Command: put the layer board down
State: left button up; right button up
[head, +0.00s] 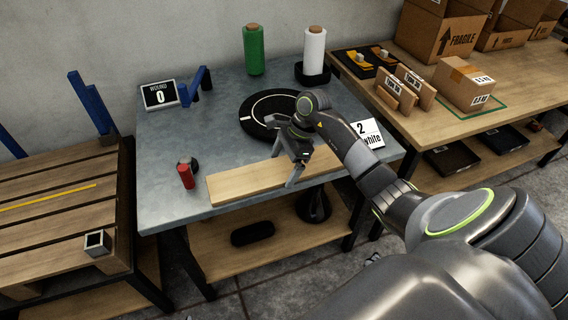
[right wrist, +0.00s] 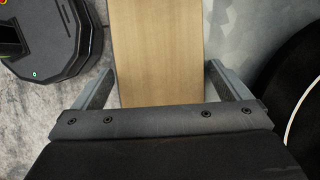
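The layer board is a long, plain light-wood plank (head: 240,186) lying along the front edge of the grey table. My right gripper (head: 291,180) is above the board's right part, pointing down. In the right wrist view the board (right wrist: 157,45) runs between the two fingers of the gripper (right wrist: 162,68). The fingers are spread, one beside each long edge, and a narrow gap shows on the right side. The gripper and arm hide part of the board in the head view. My left gripper is not in view.
On the grey table (head: 170,215) are a black round turntable (head: 252,124), a red cylinder (head: 186,176), a "WOUND 0" display (head: 160,96), a green roll (head: 253,50), a white roll (head: 314,52) and a "2 white" card (head: 367,134). A pallet (head: 60,165) stands left; boxes (head: 464,84) stand right.

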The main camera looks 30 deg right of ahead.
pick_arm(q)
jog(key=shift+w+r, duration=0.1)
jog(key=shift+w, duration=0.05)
pick_arm(e)
jog(key=shift+r, duration=0.2)
jog(key=shift+d+r, duration=0.2)
jog(key=shift+r, duration=0.1)
pick_arm(q)
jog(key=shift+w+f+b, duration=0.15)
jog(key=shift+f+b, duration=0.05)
jog(key=shift+b, duration=0.15)
pick_arm(e)
jog(key=v, duration=1.1)
jog(key=shift+s+r, duration=0.1)
jog(key=shift+r, duration=0.05)
